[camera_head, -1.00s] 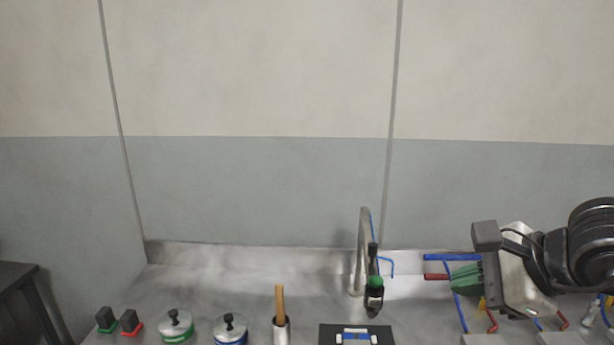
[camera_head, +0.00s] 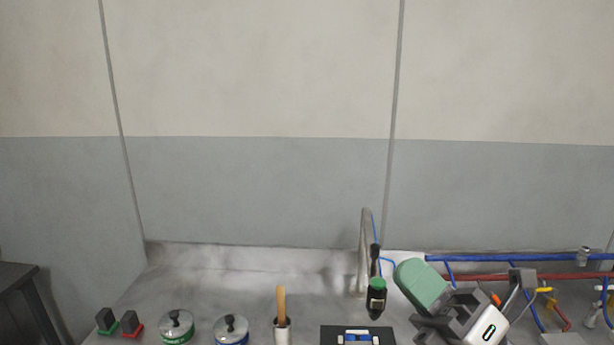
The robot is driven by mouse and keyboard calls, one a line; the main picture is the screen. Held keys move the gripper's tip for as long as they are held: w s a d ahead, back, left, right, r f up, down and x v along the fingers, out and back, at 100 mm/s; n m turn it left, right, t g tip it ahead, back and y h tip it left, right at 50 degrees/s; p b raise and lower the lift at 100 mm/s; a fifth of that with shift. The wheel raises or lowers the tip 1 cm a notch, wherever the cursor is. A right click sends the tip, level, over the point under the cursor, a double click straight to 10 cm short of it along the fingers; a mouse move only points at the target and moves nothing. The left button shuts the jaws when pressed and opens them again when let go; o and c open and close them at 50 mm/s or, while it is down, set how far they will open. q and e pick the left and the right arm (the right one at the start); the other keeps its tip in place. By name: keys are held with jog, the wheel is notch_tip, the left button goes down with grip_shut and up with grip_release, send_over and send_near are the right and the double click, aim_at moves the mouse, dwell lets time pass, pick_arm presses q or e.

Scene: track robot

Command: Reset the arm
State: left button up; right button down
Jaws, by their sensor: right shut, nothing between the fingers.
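My right gripper (camera_head: 422,287) is at the lower right, above the metal worktop (camera_head: 225,275). Its green fingers are together with nothing between them, and they point up and left. Its dark body and white housing run off the bottom edge. The fingers are just right of a curved stand (camera_head: 363,250) with a black and green tool (camera_head: 376,290); I cannot tell whether they touch. My left gripper is not in view.
Blue (camera_head: 520,258) and red (camera_head: 570,276) pipes with valves run behind and right of my gripper. Two lidded pots (camera_head: 176,325) (camera_head: 230,328), a wooden-handled item (camera_head: 281,303) and a dark panel (camera_head: 330,336) line the front. Red and green switches (camera_head: 131,322) (camera_head: 106,320) stand at left.

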jog(key=w+d+f+m+t+h, duration=0.2)
jog(key=d+f+m+t+h, duration=0.3)
jog(key=m+h, duration=0.55)
jog(key=w+d+f+m+t+h, duration=0.25)
jog(key=f+m+h, duration=0.45)
jog(key=m, duration=0.6)
jog(key=s+d+f+m+g+h, duration=0.2)
jog(key=f+m+g, duration=0.1)
jog(key=f, duration=0.2)
jog(key=s+d+f+m+g+h, duration=0.1)
jog(key=s+f+m+g+h, duration=0.15)
jog(key=f, duration=0.35)
jog(key=s+a+f+m+g+y, duration=0.15)
jog(key=s+f+m+g, duration=0.35)
jog(key=s+f+g, duration=0.9)
notch_tip(320, 180, down, 27)
jog(key=s, duration=0.3)
jog(key=s+d+f+g, duration=0.1)
jog(key=s+d+f, duration=0.1)
jog(key=s+f, duration=1.4)
jog(key=shift+s+d+f+n, duration=0.15)
jog(key=shift+s+f+n, duration=0.15)
jog(key=shift+f, duration=0.1)
